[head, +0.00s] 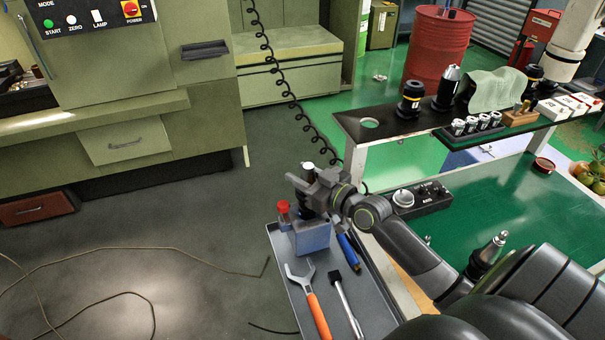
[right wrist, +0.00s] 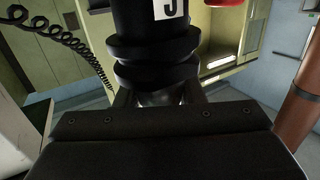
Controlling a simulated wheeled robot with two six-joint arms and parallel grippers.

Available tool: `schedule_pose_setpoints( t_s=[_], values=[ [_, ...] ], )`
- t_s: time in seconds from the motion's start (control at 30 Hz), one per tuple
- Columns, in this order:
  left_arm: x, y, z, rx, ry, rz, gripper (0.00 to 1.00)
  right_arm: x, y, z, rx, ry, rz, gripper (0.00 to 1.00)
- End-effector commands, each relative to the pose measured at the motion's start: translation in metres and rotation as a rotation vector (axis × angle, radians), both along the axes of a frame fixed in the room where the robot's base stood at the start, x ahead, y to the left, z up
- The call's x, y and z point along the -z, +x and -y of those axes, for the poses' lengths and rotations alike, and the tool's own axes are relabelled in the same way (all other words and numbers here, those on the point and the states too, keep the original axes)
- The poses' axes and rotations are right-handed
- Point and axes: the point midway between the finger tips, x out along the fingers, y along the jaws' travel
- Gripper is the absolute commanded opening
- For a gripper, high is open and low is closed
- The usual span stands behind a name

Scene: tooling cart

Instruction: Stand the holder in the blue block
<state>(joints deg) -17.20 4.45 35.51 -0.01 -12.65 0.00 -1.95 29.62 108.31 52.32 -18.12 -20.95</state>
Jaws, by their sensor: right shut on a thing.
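The blue block (head: 311,237) stands on the grey tray at the front of the cart. My right gripper (head: 318,194) is just above the block and shut on a black tool holder (head: 308,173). In the right wrist view the holder (right wrist: 155,45) is a black ringed body with a white label, between the fingers. It looks about upright. The gripper hides much of the holder in the head view, and I cannot tell whether its lower end is in the block or just above it. My left gripper is not in view.
The grey tray (head: 285,262) also holds an orange-handled wrench (head: 312,300), a brush (head: 346,305), a blue-handled tool (head: 349,252) and a red-capped bottle (head: 284,212). A black shelf (head: 390,130) with an empty hole carries more holders. A control box (head: 422,198) stands on the green bench.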

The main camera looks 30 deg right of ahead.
Motion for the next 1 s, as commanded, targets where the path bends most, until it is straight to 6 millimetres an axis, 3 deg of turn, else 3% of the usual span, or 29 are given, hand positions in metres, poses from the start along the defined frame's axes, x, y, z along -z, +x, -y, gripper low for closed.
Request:
schedule_pose_setpoints(
  t_s=[1.0],
  values=[
    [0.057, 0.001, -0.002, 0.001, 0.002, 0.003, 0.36, 0.058, 0.000, -0.001, -0.001, 0.001, 0.009, 0.00]
  ],
)
